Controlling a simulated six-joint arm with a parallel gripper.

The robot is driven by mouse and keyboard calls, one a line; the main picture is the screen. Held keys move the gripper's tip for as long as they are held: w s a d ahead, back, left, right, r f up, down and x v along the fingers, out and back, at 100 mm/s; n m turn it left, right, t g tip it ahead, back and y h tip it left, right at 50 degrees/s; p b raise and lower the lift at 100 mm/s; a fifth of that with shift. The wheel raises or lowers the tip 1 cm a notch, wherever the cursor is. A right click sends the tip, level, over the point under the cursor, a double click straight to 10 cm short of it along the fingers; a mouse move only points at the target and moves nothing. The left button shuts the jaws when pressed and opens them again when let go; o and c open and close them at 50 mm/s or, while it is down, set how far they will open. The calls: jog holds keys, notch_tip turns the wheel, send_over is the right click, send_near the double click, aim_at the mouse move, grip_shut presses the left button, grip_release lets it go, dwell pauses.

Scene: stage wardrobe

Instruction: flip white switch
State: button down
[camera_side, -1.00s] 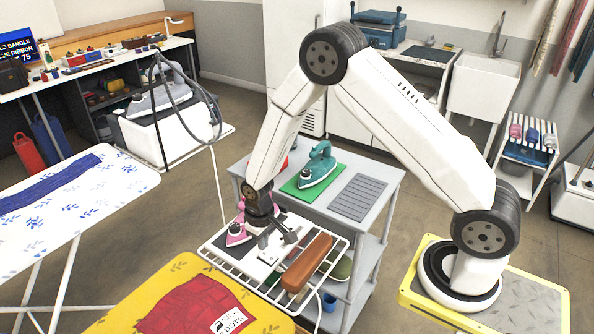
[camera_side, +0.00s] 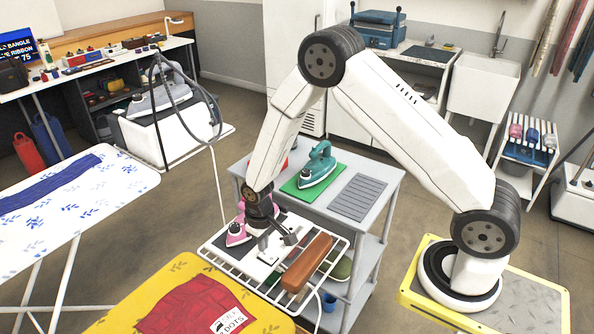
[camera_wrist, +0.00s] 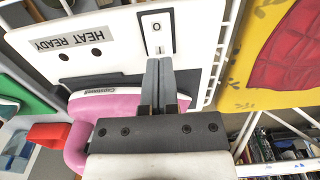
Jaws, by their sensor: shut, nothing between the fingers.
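A white panel (camera_wrist: 110,45) with a "HEAT READY" label lies on the wire rack, and shows in the side view (camera_side: 256,264). In the wrist view a narrow white switch plate (camera_wrist: 157,24) with a "0" mark is set in it. My gripper (camera_wrist: 158,62) has its grey fingers shut and empty, with the tips over the lower part of that plate. They hide the middle of the switch, so its position and any contact cannot be told. In the side view my gripper (camera_side: 264,244) points down over the panel.
A pink iron (camera_wrist: 110,112) is close beside the fingers. A brown bar (camera_side: 307,262) lies on the wire rack. A teal iron (camera_side: 318,168) stands on a green mat on the grey cart (camera_side: 385,180). A yellow board (camera_side: 188,270) with red cloth is in front.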

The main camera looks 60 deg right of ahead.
jog(key=shift+f, duration=0.95)
dwell(0.9)
jog(key=shift+r, duration=3.5)
jog(key=shift+r, duration=0.1)
jog(key=s+d+r+t, duration=0.1)
jog(key=s+r+t, duration=0.1)
jog(key=s+r, duration=1)
jog(key=shift+s+d+t, duration=0.25)
jog(key=shift+s+t, duration=0.05)
jog(key=shift+s, duration=0.65)
